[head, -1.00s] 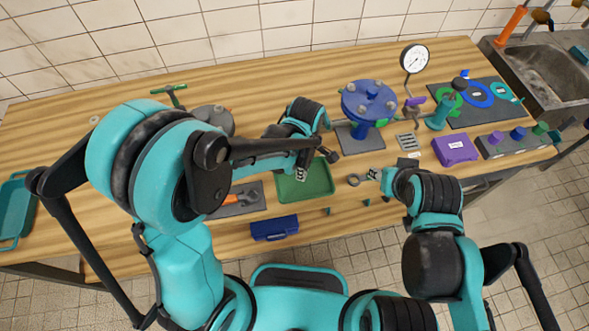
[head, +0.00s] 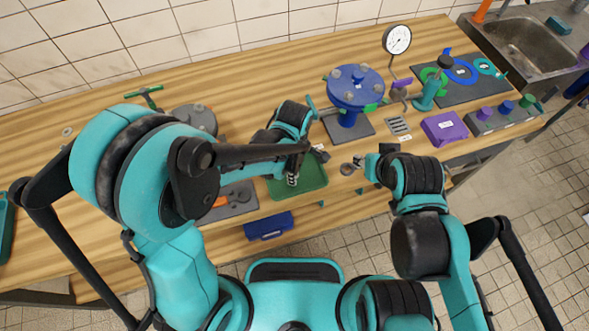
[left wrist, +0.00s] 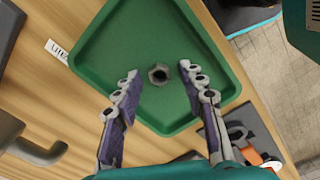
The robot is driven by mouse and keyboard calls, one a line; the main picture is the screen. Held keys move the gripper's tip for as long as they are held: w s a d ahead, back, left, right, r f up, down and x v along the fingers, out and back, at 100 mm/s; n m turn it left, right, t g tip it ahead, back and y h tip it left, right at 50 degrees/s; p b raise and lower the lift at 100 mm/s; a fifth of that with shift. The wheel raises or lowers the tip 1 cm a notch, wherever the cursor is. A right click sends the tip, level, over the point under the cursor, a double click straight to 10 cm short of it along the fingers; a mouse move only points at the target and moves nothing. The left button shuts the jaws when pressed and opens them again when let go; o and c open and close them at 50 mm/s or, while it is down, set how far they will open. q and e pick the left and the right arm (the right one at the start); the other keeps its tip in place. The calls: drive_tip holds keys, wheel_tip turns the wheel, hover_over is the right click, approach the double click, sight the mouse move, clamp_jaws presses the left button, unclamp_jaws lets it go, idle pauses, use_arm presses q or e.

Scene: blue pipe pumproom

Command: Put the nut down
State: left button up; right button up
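The nut (left wrist: 159,73) is a small grey metal ring-shaped piece. In the left wrist view it shows over the bare floor of the green tray (left wrist: 105,45), apparently lying on it. My left gripper (left wrist: 158,70) is open, with one finger on either side of the nut and a clear gap to each. In the head view my left gripper (head: 293,178) is over the green tray (head: 314,180), and the nut cannot be made out there. My right gripper (head: 367,166) is right of the tray, close to a small grey round part (head: 347,169); its fingers are too small to read.
A blue flanged fitting (head: 355,88) stands behind the tray, with a gauge (head: 397,40) beyond. A blue box (head: 268,226) is in front of the tray and a purple box (head: 444,126) at the right. A dark tool mat (head: 236,205) lies left of the tray.

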use_arm(q)
drive_tip(key=shift+r, duration=0.25)
wheel_tip(320, 180, up, 12)
drive_tip(key=p, duration=0.4)
drive_tip(key=s+a+r+m+t, duration=0.2)
drive_tip(key=a+r+m+t, duration=0.1)
drive_tip(key=a+m, duration=0.4)
drive_tip(key=s+a+r+m+t, duration=0.3)
drive_tip(key=a+r+m+t, duration=0.1)
drive_tip(key=a+m, duration=0.4)
drive_tip(key=a, duration=0.2)
drive_tip(key=shift+a+r+m, duration=0.2)
drive_tip(key=shift+a+m, duration=0.1)
drive_tip(key=shift+a, duration=0.1)
drive_tip(key=shift+s+f+b, duration=0.1)
drive_tip(key=shift+f+b, duration=2.3)
drive_tip(key=shift+f, duration=0.15)
